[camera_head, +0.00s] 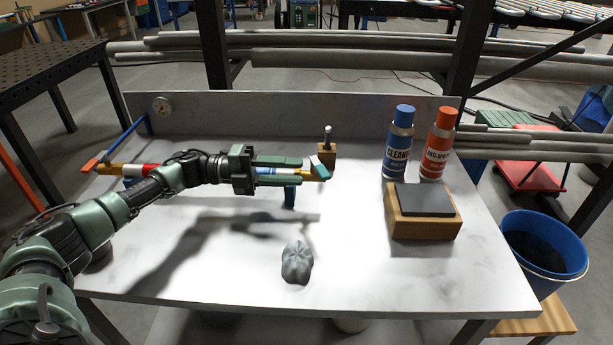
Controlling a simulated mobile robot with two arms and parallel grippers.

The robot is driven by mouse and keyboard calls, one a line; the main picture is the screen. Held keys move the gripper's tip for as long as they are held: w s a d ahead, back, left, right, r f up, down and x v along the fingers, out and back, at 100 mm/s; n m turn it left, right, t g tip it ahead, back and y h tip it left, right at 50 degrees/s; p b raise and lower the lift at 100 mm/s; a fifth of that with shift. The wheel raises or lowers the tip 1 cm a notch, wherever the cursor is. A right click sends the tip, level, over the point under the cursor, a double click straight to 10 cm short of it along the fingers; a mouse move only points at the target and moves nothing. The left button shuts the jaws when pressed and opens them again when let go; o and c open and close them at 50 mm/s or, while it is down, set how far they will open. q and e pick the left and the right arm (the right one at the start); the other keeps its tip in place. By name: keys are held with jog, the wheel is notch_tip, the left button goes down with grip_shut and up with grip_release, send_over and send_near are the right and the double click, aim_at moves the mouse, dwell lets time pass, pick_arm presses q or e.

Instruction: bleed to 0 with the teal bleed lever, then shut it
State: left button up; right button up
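A pipe run (130,170) with yellow, red, white and blue parts lies low across the left half of the table. A teal lever (319,168) shows at its right end, tilted. An orange-red lever (91,163) is at its left end. A small round gauge (162,106) is on the back panel, joined by a blue tube; its reading is too small to tell. My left gripper (302,170) points right, its two green fingers apart, with part of the pipe showing between them. Its tips are just left of the teal lever; contact cannot be told. My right gripper is not in view.
A wooden block with a metal post (327,152) stands just behind the lever. A grey lumpy object (297,262) lies in front. Blue (398,145) and orange (437,145) bottles and a wooden block with a dark top (425,225) are right. The front right table is clear.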

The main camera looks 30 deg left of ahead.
pick_arm(q)
jog(key=shift+s+a, duration=0.1)
jog(key=shift+a, duration=0.1)
jog(key=shift+d, duration=0.1)
jog(key=c, duration=0.6)
jog(key=d+n+g+p, duration=0.1)
jog(key=d, duration=0.1)
jog(key=s+d+r+n+g+y+p, duration=0.1)
jog(key=d+g, duration=0.1)
jog(key=d, duration=0.1)
jog(key=s+d+r+g+p, duration=0.1)
jog(key=d+g, duration=0.1)
jog(key=shift+d+n+y, duration=0.4)
grip_shut()
notch_tip(320, 180, up, 10)
jog(key=n+y+p, duration=0.7)
jog(key=n+y, duration=0.5)
jog(key=n, duration=0.8)
send_over(319, 170)
jog(key=w+d, duration=0.2)
jog(key=d, duration=0.1)
notch_tip(319, 170, down, 9)
jog(key=p, duration=0.5)
jog(key=shift+s+a+f+t, duration=0.15)
jog(key=shift+s+a+t, duration=0.15)
jog(key=shift+a+t, duration=0.15)
